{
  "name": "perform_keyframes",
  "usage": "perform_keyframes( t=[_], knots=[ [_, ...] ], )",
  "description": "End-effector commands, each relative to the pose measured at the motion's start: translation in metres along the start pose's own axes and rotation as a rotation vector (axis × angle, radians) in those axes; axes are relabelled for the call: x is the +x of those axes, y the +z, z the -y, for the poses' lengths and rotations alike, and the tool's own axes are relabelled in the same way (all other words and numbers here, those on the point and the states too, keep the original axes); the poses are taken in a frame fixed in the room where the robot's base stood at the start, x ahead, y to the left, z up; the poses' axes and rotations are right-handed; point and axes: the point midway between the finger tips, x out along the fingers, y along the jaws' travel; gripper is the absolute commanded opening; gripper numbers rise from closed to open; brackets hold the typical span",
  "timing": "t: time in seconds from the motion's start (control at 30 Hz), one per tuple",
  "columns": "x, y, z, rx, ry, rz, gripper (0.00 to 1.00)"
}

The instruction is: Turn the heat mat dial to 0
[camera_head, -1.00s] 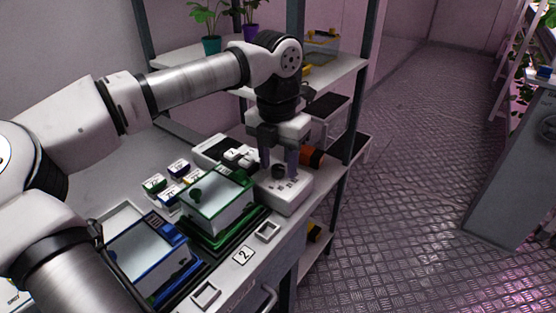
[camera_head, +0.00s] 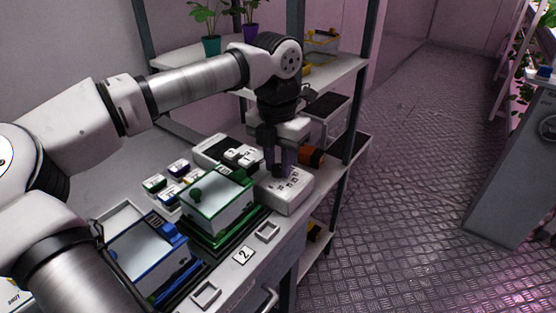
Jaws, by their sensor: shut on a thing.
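The heat mat control box (camera_head: 287,196) is a white block with small dark marks on its top, near the right end of the bench. My gripper (camera_head: 281,172) points down over it, with its fingers closed around the dark dial. The fingers hide most of the dial, so its pointer and setting cannot be read.
A green-trimmed propagator (camera_head: 216,208) stands just left of the control box, and a blue-trimmed one (camera_head: 150,255) is nearer. Small labelled boxes (camera_head: 172,183) lie behind. An orange object (camera_head: 312,156) sits close to the right of my gripper. A shelf post (camera_head: 361,90) stands further right.

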Motion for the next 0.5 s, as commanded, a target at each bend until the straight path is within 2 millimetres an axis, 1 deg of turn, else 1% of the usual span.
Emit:
perform_keyframes(
  t=[0.27,0.5],
  knots=[
    [-0.0004,0.0003,0.0005,0.184,-0.002,-0.004,0.01],
    [-0.0006,0.0003,0.0007,0.410,-0.002,-0.008,0.01]
  ],
)
